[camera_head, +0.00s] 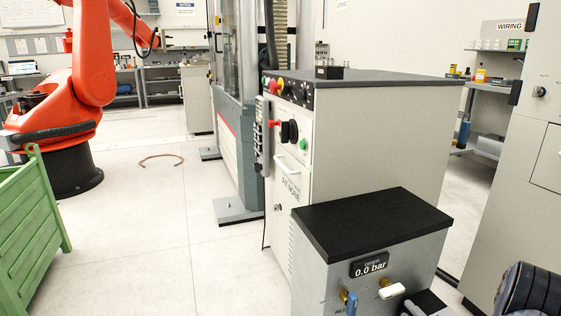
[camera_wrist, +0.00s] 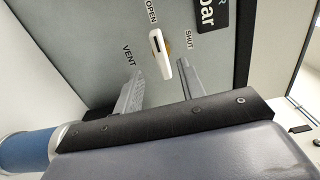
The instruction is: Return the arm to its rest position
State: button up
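My gripper (camera_wrist: 160,72) is open in the wrist view, its two grey fingers apart. A white valve lever (camera_wrist: 159,54) lies just beyond and between the fingertips, with a gap on each side. It sits among the labels OPEN, SHUT and VENT on a grey panel (camera_wrist: 95,25). In the head view the white lever (camera_head: 391,291) is on the front of a grey cabinet (camera_head: 318,262) with a black top. Part of my arm shows at the lower right edge; the fingers are hard to make out there.
The cabinet's display (camera_head: 369,267) reads 0.0 bar, and a blue lever (camera_head: 351,303) is below it. A larger control cabinet (camera_head: 375,135) stands behind. A green crate (camera_head: 30,235) and an orange robot arm (camera_head: 92,55) are at left. Open floor (camera_head: 165,235) lies between.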

aim_at(394, 294)
jog(key=b+x, duration=0.2)
jog(key=x, duration=0.6)
jog(key=shift+w+a+f, duration=0.1)
jog(key=shift+w+f, duration=0.1)
jog(key=shift+w, duration=0.05)
jog(key=shift+w+r+m, duration=0.15)
jog(key=shift+w+m, duration=0.15)
jog(key=m, duration=0.3)
jog(key=shift+r+m, duration=0.15)
jog(key=shift+m, duration=0.15)
jog(key=shift+m+p, duration=0.55)
jog(key=shift+m, duration=0.75)
